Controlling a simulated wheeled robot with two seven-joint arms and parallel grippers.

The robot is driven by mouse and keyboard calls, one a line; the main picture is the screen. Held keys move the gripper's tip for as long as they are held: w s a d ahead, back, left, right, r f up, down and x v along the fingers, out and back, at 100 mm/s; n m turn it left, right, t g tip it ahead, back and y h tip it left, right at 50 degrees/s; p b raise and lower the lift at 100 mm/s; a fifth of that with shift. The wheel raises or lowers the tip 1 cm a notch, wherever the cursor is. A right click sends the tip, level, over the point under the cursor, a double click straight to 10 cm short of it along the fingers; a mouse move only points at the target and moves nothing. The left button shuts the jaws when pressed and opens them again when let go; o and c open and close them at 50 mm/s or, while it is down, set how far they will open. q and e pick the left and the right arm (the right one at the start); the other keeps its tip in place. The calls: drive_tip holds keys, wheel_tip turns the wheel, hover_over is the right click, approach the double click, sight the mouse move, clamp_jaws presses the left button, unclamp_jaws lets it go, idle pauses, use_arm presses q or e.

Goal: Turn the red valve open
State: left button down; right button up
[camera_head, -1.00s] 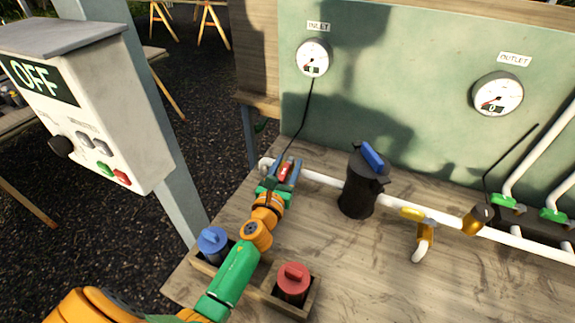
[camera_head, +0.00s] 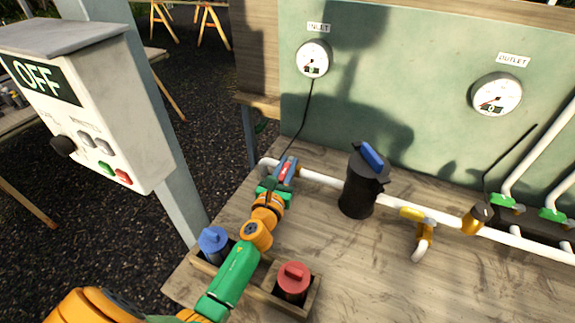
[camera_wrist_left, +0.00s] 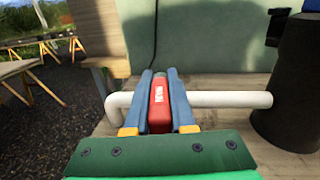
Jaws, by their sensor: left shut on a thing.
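The red valve handle (camera_wrist_left: 159,106) sits on the white pipe (camera_wrist_left: 220,99) at the left end of the bench. In the head view only a small strip of the red handle (camera_head: 287,171) shows between the fingers. My left gripper (camera_head: 284,172) is shut on it. In the wrist view the two blue fingers of my left gripper (camera_wrist_left: 161,100) lie along both sides of the handle. The handle points away from the wrist, toward the green panel, across the pipe. The valve body is hidden below the fingers. My right gripper is not in view.
A black canister with a blue handle (camera_head: 358,190) stands on the pipe to the right. A yellow valve (camera_head: 413,215) is farther right. Blue (camera_head: 213,242) and red (camera_head: 292,281) capped cartridges stand in a wooden holder beside my forearm. A control box reading OFF (camera_head: 90,110) is at left.

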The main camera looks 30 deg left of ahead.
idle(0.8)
use_arm(q)
drive_tip(key=shift+d+f+n+y+b, duration=0.25)
drive_tip(key=shift+n+y+b, duration=0.15)
drive_tip(key=shift+y+b, duration=0.3)
drive_tip(key=shift+r+n+y, duration=0.1)
drive_tip(key=shift+n+y, duration=0.2)
drive_tip(key=shift+y, duration=0.1)
drive_tip(key=shift+r, duration=0.1)
drive_tip(key=c, duration=0.8)
unclamp_jaws()
drive_tip(key=shift+w, duration=0.1)
drive_tip(key=shift+o, duration=0.2)
